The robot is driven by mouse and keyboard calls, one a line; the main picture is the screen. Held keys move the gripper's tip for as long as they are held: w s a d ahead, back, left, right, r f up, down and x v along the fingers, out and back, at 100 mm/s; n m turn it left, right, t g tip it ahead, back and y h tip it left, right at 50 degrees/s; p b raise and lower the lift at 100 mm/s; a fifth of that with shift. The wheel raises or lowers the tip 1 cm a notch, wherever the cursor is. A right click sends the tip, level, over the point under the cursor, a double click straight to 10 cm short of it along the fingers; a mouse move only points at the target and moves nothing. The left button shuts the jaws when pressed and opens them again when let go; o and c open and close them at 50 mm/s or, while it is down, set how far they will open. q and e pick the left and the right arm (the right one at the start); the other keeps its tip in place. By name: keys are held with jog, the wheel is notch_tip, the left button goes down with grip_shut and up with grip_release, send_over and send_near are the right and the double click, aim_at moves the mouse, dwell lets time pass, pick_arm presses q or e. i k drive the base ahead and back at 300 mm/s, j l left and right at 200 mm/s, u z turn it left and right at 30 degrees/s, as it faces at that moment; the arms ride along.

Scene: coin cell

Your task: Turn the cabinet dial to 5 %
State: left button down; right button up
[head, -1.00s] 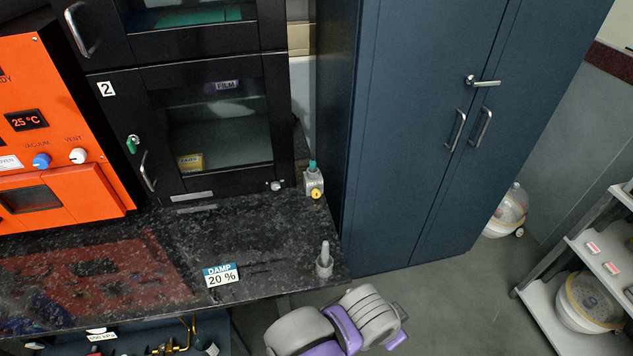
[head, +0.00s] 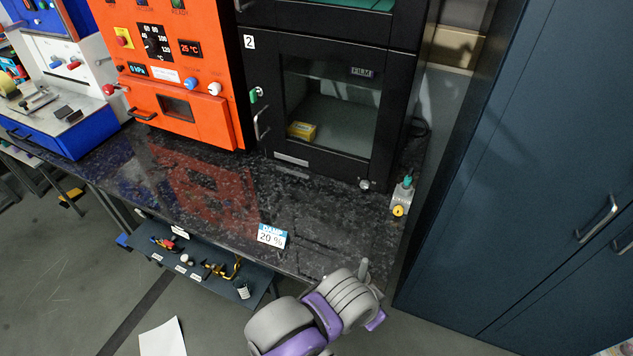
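The black cabinet marked 2 (head: 335,38) stands at the back of the bench, its glass door shut. A small silver round knob (head: 364,185) sits at its lower right corner and looks like the dial; its setting is too small to read. A card reading DAMP 20 % (head: 272,236) is on the bench top near the front edge. A grey and purple part of my arm shows at the bottom centre, in front of the bench and apart from the knob.
The dark speckled bench top (head: 200,200) is mostly clear before the cabinet. A small grey bottle with a green top (head: 402,195) stands right of the knob. An orange oven (head: 150,75) is at the left, and a blue locker (head: 540,200) at the right.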

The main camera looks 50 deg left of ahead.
aim_at(364, 184)
jog(key=i+u, duration=0.1)
jog(key=u, duration=0.3)
jog(key=l+u, duration=0.1)
jog(key=u, duration=0.35)
jog(key=i+l+u, duration=0.15)
jog(key=u, duration=0.25)
jog(key=l+u, duration=0.1)
jog(key=u, duration=0.35)
jog(key=i+l+u, duration=0.15)
jog(key=l+u, duration=0.15)
jog(key=u, duration=0.15)
jog(key=i+l+u, duration=0.1)
jog(key=l+u, duration=0.2)
jog(key=u, duration=0.15)
jog(key=l+u, duration=0.45)
jog(key=i+l+u, duration=0.1)
jog(key=l, duration=0.15)
jog(key=l+u, duration=0.15)
jog(key=i+l, duration=0.05)
